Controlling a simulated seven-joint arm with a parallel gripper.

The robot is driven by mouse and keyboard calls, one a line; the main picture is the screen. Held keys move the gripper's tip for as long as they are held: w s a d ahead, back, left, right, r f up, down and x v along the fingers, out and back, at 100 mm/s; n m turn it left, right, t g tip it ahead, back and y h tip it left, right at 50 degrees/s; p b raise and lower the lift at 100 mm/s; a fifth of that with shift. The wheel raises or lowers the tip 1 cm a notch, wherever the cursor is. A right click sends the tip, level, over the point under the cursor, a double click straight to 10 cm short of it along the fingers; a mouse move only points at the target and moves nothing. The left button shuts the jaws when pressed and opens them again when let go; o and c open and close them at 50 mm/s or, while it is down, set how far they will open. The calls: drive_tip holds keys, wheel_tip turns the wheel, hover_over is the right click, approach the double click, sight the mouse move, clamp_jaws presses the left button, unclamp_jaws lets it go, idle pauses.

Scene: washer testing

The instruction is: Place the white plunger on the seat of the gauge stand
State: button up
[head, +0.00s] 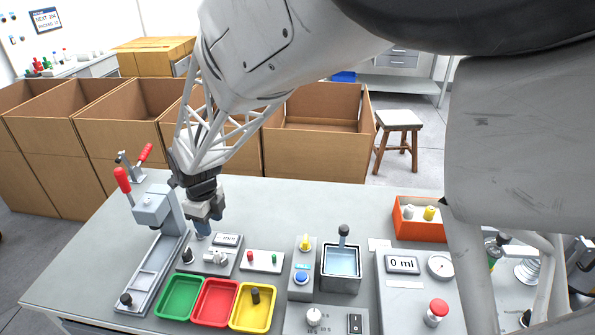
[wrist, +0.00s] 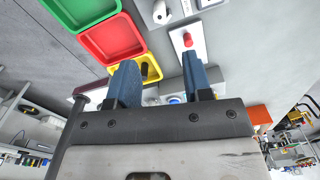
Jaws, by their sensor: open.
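A white plunger (head: 409,212) stands in the orange-red bin at the right of the table, beside a yellow one (head: 430,213). The gauge stand (head: 228,240), a grey plate with a small "mm" display, lies left of centre; pale metal parts sit on its front, and I cannot make out the seat clearly. The stand also shows partly at the top of the wrist view (wrist: 160,12). My gripper (head: 203,232) points down at the back left of the stand. Its two blue fingers (wrist: 160,75) are apart with nothing between them; in the head view they are partly hidden.
A red-handled press (head: 155,208) stands close left of my gripper. Green (head: 162,310), red and yellow (head: 233,318) trays lie in front; the yellow one holds a dark piece. A water basin (head: 341,285), a block with a yellow piece (head: 300,268) and a "0 ml" unit (head: 388,290) stand rightward.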

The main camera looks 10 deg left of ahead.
drive_tip(key=s+d+r+n+t, duration=0.1)
drive_tip(key=d+r+n, duration=0.4)
drive_tip(key=d, duration=0.8)
drive_tip(key=s+d+r+n, duration=0.1)
drive_tip(key=d+r+n, duration=0.45)
drive_tip(key=d, duration=0.75)
drive_tip(key=s+d+r+n, duration=0.2)
drive_tip(key=s+d+n, duration=0.2)
drive_tip(key=s+d, duration=0.4)
drive_tip(key=s+d+r+n+t, duration=0.1)
drive_tip(key=s+d+r+n, duration=0.2)
drive_tip(key=s+d, duration=0.6)
drive_tip(key=d+n, duration=0.2)
drive_tip(key=d, duration=0.2)
drive_tip(key=shift+d+r+t, duration=0.2)
drive_tip(key=shift+t, duration=0.1)
drive_tip(key=shift+n, duration=0.25)
